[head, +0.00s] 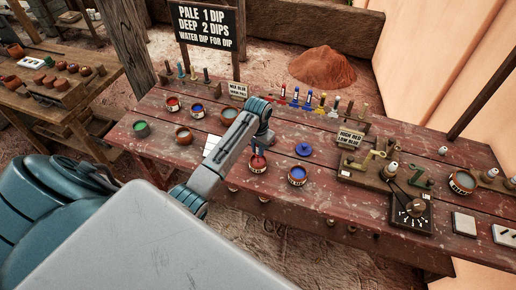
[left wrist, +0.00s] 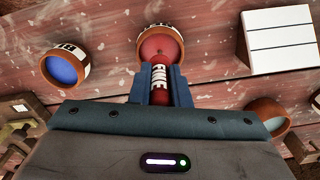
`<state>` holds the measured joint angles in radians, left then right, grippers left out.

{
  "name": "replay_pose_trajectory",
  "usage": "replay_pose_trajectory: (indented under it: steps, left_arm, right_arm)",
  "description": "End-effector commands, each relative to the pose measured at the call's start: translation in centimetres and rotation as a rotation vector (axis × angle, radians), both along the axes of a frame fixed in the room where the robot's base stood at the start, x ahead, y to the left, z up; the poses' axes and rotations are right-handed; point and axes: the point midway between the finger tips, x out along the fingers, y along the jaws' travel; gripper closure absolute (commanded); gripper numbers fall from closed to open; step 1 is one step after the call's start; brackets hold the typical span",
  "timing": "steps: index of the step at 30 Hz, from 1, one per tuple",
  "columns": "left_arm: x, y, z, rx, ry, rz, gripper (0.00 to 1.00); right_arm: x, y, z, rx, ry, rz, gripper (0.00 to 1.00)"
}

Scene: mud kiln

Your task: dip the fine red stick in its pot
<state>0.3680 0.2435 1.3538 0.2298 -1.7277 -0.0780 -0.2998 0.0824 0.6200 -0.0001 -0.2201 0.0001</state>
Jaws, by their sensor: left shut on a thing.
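My left gripper (head: 260,144) is shut on the red stick and points down over the red pot. In the left wrist view the red stick (left wrist: 159,76), with a white banded part, stands between the gripper's fingers (left wrist: 160,88). Its far end overlaps the mouth of the red pot (left wrist: 163,37). The red pot (head: 257,167), with a pale label, stands near the front edge of the table (head: 215,180). How deep the stick's tip sits in the red is hidden. My right gripper is out of view.
A white tile (head: 212,143) lies to the left. Several coloured sticks (head: 309,101) stand at the back. A dial box (head: 407,212) is at the right.

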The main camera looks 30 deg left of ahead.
Motion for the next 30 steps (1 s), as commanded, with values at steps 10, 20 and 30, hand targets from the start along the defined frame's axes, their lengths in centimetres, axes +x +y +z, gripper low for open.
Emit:
replay_pose_trajectory:
  steps: [10, 20, 30]
  left_arm:
    - [0.1, 0.0, 0.5, 0.000, -0.002, 0.000, 1.00]
    - [0.1, 0.0, 2.9, 0.001, -0.002, 0.000, 1.00]
    - [0.1, 0.0, 5.2, 0.001, -0.001, 0.000, 1.00]
  right_arm:
    - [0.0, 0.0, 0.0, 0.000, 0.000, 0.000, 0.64]
    - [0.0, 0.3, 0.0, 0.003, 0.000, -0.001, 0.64]
    - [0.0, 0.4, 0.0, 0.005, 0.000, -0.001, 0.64]
